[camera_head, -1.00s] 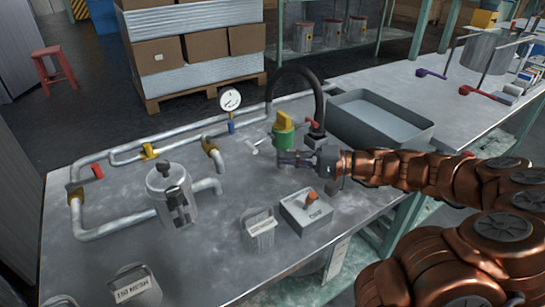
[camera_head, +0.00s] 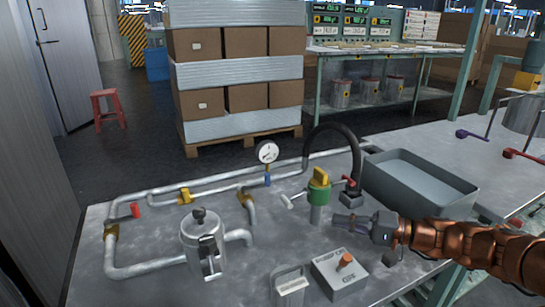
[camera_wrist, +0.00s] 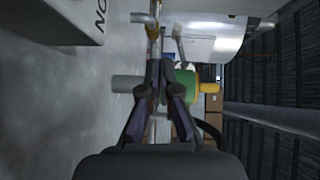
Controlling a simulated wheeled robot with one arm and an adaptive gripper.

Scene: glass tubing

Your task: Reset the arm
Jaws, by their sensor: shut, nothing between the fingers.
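My arm (camera_head: 470,248) is copper-coloured and reaches in from the right in the head view. My gripper (camera_head: 337,219) points left, just right of the pipe stub under the green valve (camera_head: 319,194) with its yellow handle (camera_head: 320,176). The fingers are together with nothing between them. In the wrist view, my gripper (camera_wrist: 167,64) shows dark fingers with tips close together. The green valve (camera_wrist: 180,87) lies beyond them and is partly hidden by them. I cannot tell the exact gap between fingertips and valve.
A grey tray (camera_head: 425,207) stands behind the arm at the right. A switch box (camera_head: 338,273) with an orange knob is in front of the gripper. A gauge (camera_head: 267,152), a metal filter pot (camera_head: 203,242) and pipes (camera_head: 140,270) fill the left. Bare tabletop lies between.

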